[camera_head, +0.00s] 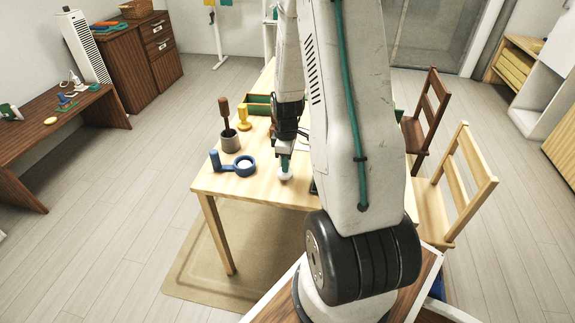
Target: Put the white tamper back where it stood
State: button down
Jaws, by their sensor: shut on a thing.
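My gripper (285,158) points down over the near part of the light wooden table (262,190). It is shut on the white tamper (285,176), whose round white end shows just below the fingers. The rest of the tamper is hidden by the gripper. I cannot tell whether the tamper touches the tabletop or hangs just above it. A blue ring-shaped piece with an upright post (222,165) lies on the table to the left of my gripper, apart from it.
A grey cup (230,142) with a brown-handled tool (225,112) stands behind the blue piece. A yellow tool (243,120) and a green container (258,103) stand farther back. My arm hides the table's right part. Chairs (455,190) stand on the right.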

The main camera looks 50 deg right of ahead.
notch_tip(320, 180, down, 2)
jog(key=shift+s, duration=0.1)
jog(key=c, duration=1.1)
grip_release()
jog(key=shift+o, duration=0.2)
